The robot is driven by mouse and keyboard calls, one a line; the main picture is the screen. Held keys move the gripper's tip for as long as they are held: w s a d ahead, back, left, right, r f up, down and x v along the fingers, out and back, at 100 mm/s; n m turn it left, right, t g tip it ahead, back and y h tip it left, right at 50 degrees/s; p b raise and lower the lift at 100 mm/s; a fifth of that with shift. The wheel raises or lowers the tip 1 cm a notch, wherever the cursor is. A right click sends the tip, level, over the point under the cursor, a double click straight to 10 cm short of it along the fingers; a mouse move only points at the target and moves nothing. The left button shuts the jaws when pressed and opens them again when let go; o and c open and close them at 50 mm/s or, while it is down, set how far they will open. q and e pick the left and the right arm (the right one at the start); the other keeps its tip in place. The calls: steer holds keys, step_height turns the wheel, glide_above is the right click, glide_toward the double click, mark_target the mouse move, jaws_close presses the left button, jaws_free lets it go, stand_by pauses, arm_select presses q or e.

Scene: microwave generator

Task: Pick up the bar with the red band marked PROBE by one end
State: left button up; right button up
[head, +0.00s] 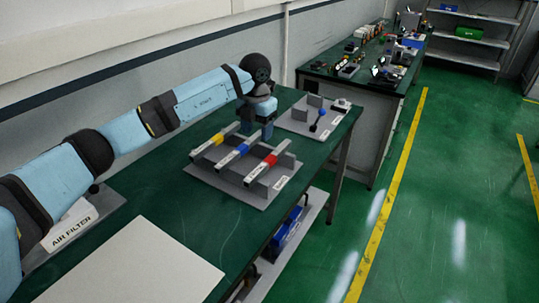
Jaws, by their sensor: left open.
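The bar with the red band (267,168) lies on a grey rack (262,202) on the green bench, rightmost of three bars. Beside it lie a bar with a blue band (236,153) and a bar with a yellow band (212,144). The lettering on the bars is too small to read surely. My left gripper (258,134) points down near the rack's back edge, around the far ends of the bars. It is open, with no bar seen in it. Whether it touches anything I cannot tell. My right gripper is out of view.
A white sheet (150,262) covers the near bench. A box marked AIR FILTER (70,226) is at the left. The green bench top (165,190) is clear left of the rack.

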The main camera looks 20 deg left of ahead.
arm_select(q)
step_height(320, 180, down, 3)
glide_above(257, 171)
steer(key=f, duration=0.4)
steer(key=shift+w+f+p, duration=0.2)
steer(key=shift+w+p, duration=0.15)
steer(key=shift+p, duration=0.05)
steer(key=shift+f, duration=0.7)
steer(key=f, duration=0.1)
steer(key=f+p, duration=0.1)
steer(key=f, duration=0.2)
steer(key=shift+s+f, duration=0.3)
steer(key=shift+f, duration=0.05)
steer(key=shift+c, duration=0.4)
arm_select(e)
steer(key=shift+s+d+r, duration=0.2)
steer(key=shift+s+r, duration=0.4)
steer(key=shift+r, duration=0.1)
arm_select(q)
jaws_close()
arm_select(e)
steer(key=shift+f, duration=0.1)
